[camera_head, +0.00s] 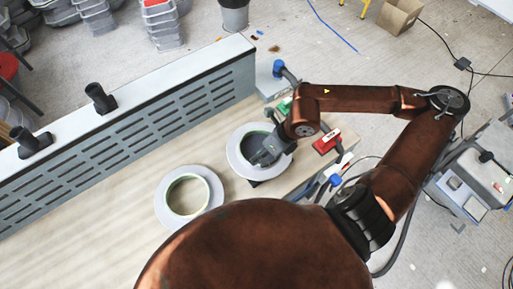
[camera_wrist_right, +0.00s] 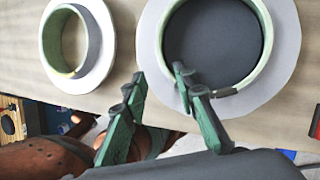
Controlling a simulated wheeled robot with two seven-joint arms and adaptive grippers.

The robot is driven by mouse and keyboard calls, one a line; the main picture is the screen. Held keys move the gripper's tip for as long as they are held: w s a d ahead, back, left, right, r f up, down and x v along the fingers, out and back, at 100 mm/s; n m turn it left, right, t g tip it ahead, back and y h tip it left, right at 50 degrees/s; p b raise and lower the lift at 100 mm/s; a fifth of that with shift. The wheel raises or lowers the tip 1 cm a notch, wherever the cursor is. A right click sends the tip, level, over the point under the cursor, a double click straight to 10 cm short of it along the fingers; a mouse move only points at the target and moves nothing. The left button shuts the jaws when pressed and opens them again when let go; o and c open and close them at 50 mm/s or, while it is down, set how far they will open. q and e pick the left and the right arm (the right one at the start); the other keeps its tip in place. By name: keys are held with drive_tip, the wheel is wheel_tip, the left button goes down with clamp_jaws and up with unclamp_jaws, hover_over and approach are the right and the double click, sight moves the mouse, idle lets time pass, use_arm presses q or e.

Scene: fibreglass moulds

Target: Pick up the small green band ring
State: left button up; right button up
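Two round rings with pale green bands lie on white discs on the wooden bench. The left ring (camera_head: 171,194) has an open centre showing the bench, and looks the smaller in the right wrist view (camera_wrist_right: 46,38). The other ring (camera_head: 235,151) has a dark grey centre, and it also shows in the right wrist view (camera_wrist_right: 262,68). My right gripper (camera_head: 262,155) is over this dark-centred ring. Its green fingers (camera_wrist_right: 160,76) are apart and empty, near the ring's near-left rim. I cannot tell whether they touch it. My left gripper is not in view.
A grey slotted panel (camera_head: 150,125) runs along the bench's back. A red block (camera_head: 326,142) and blue-handled tools (camera_head: 335,180) lie right of the rings. Bare bench (camera_head: 100,215) is free at the left.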

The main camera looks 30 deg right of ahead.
drive_tip(key=shift+x, duration=1.15)
drive_tip(key=w+f, duration=0.1)
drive_tip(key=w+a+f, duration=0.1)
drive_tip(key=f, duration=0.1)
drive_tip(key=shift+w+a+f+p, duration=0.15)
drive_tip(key=shift+a+p, duration=0.05)
drive_tip(key=shift+p, duration=0.15)
drive_tip(key=shift+w+a+f, duration=0.15)
drive_tip(key=shift+f, duration=0.4)
drive_tip(key=shift+c, duration=0.4)
clamp_jaws()
